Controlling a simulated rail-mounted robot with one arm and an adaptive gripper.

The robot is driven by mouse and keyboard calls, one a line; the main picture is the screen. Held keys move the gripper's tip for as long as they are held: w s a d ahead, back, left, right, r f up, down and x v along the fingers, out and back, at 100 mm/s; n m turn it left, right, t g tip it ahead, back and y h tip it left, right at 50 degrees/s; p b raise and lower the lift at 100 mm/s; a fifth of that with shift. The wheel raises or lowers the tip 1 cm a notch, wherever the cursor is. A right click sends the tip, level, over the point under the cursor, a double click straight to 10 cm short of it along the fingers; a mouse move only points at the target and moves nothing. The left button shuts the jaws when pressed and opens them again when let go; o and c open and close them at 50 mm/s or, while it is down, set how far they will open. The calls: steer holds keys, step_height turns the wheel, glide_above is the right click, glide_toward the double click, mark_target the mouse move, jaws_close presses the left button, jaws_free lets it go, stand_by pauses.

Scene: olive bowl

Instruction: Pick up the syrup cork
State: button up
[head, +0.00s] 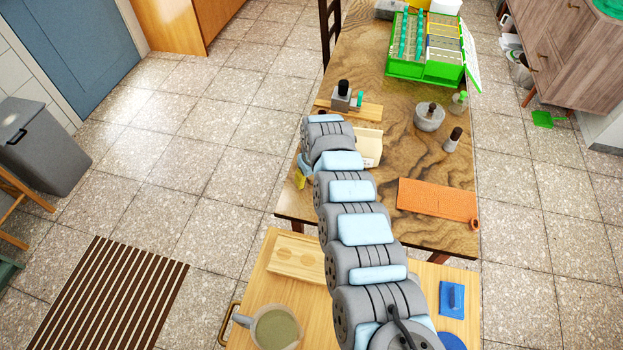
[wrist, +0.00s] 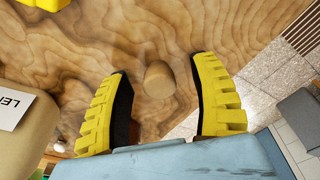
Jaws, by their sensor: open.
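A small tan cork (wrist: 159,80) rests on the wood-grain table (wrist: 110,35) in the wrist view. I take it to be the syrup cork. My gripper (wrist: 163,66) is open, with one ribbed yellow finger on each side of the cork in the picture. A gap shows between the cork and each finger, and nothing is held. I cannot tell how far above the table the fingertips are. In the head view my arm hides the cork, and only a bit of yellow from my gripper (head: 300,178) shows at the table's left edge.
A cream box with a label (wrist: 25,110) stands close by my left finger. The table's edge and tiled floor (wrist: 262,65) lie to the right.

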steer(key=c, duration=0.9)
steer(key=shift+c, duration=0.2)
step_height(320, 180, up, 3)
steer(key=shift+d+r+p, duration=0.1)
steer(key=shift+p, duration=0.4)
steer(key=s+r+p, duration=0.1)
steer(key=r+p, duration=0.1)
steer(key=s+r+p, duration=0.2)
steer(key=p, duration=0.1)
steer(key=s+r+p, duration=0.2)
steer(key=shift+s+a+r, duration=0.25)
steer(key=shift+a+r, duration=0.1)
steer(key=shift+a, duration=0.05)
